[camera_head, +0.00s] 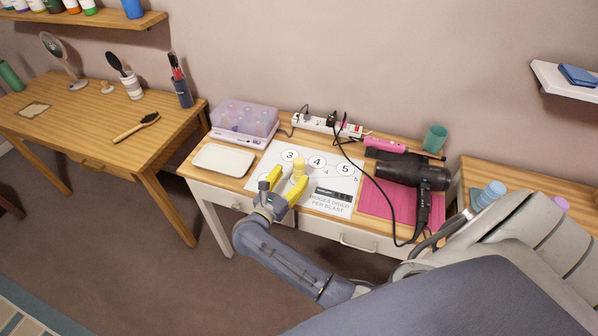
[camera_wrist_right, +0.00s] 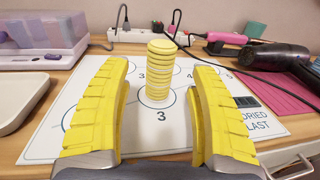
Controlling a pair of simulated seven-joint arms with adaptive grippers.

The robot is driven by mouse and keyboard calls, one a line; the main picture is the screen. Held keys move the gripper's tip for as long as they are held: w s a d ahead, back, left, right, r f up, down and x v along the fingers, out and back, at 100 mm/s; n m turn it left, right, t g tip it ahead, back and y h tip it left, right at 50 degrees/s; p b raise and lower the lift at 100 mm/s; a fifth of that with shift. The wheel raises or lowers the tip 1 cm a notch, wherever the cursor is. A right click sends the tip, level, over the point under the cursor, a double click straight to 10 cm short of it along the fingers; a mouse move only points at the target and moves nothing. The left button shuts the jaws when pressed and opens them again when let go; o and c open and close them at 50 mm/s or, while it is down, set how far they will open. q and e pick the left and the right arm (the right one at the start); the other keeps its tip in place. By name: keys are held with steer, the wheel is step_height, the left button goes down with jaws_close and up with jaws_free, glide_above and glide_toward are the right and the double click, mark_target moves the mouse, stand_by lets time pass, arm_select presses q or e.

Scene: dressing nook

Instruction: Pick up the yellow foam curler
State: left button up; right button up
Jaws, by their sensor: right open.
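The yellow foam curler (camera_head: 299,168) is a short ribbed cylinder standing upright on the white printed mat (camera_head: 331,172). In the right wrist view the curler (camera_wrist_right: 160,72) stands at a circle marked 3, beyond the space between my fingers. My right gripper (camera_head: 287,181) has yellow fingers and is open, in front of the curler and low over the mat. In the right wrist view the open jaws (camera_wrist_right: 161,82) frame the curler, with a gap on each side and nothing held. My left gripper is not in view.
A white tray (camera_head: 224,160) and a clear lilac-lidded box (camera_head: 244,117) are to the left. A black hair dryer (camera_head: 412,175) lies on a pink mat (camera_head: 376,204) to the right, its cord crossing the printed mat. A power strip (camera_head: 322,125) lies behind.

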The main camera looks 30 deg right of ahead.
mark_target(296, 172)
steer(key=x, duration=0.3)
steer(key=shift+d+f, duration=0.25)
steer(key=shift+f, duration=0.05)
steer(key=shift+x, duration=0.9)
steer(key=c, duration=1.2)
